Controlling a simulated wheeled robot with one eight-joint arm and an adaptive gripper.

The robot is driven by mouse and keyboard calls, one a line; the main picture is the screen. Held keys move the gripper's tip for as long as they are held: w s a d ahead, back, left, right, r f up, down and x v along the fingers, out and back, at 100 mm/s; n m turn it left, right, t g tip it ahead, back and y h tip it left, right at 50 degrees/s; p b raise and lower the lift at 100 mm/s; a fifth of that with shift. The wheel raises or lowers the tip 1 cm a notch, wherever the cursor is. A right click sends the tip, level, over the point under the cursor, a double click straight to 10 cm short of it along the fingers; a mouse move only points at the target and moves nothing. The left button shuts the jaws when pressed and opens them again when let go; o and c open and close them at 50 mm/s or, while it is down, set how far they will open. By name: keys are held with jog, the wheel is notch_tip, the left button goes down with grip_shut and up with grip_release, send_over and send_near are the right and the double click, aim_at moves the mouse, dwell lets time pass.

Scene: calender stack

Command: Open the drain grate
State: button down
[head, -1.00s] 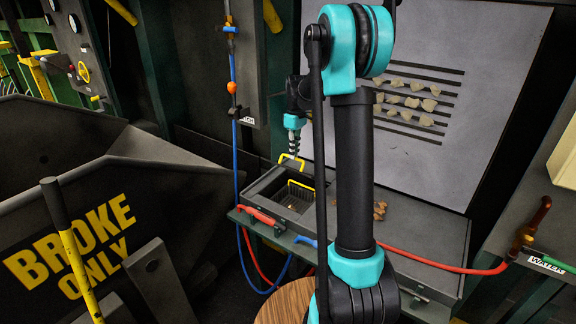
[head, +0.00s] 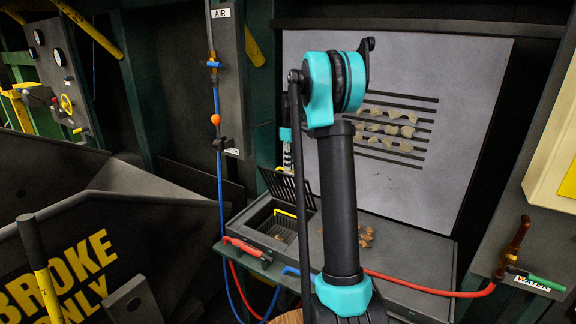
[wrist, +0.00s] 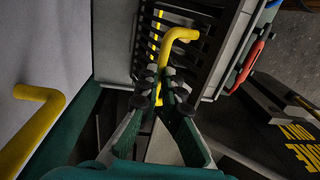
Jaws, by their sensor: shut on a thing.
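The drain grate (head: 287,187) is a dark slotted panel, tilted up over the open sink bay in the head view. In the wrist view its dark slats (wrist: 208,28) lie beyond my fingers. My gripper (wrist: 165,90) is shut on the grate's yellow handle (wrist: 178,38), which bends over at its top. In the head view my gripper is small and partly hidden by my arm, just above the grate's raised edge. A dark wire basket (head: 283,231) with a yellow handle sits in the bay below the grate.
A red-handled tool (head: 245,246) lies along the sink's front edge. Blue and red hoses hang in front. Brown scraps (head: 365,236) lie on the counter right of the bay. A pale slotted board (head: 400,130) stands behind. A yellow pipe (wrist: 35,125) is left in the wrist view.

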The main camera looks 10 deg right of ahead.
jog(key=shift+w+d+f, duration=0.15)
jog(key=shift+d+f, duration=0.35)
jog(key=shift+f, duration=0.1)
jog(key=c, duration=2)
grip_release()
jog(key=shift+c, duration=0.2)
jog(key=shift+o, duration=1)
jog(key=shift+w+d+f, duration=0.25)
jog(key=shift+w+f, duration=0.2)
jog(key=shift+f, duration=0.1)
jog(key=shift+o, duration=1.2)
jog(key=shift+s+a+r, duration=0.15)
jog(key=shift+s+r, duration=0.05)
jog(key=shift+r, duration=0.1)
jog(key=shift+a, duration=0.1)
jog(key=shift+a, duration=0.1)
notch_tip(320, 180, up, 12)
jog(key=shift+w+d, duration=0.3)
jog(key=shift+d, duration=0.05)
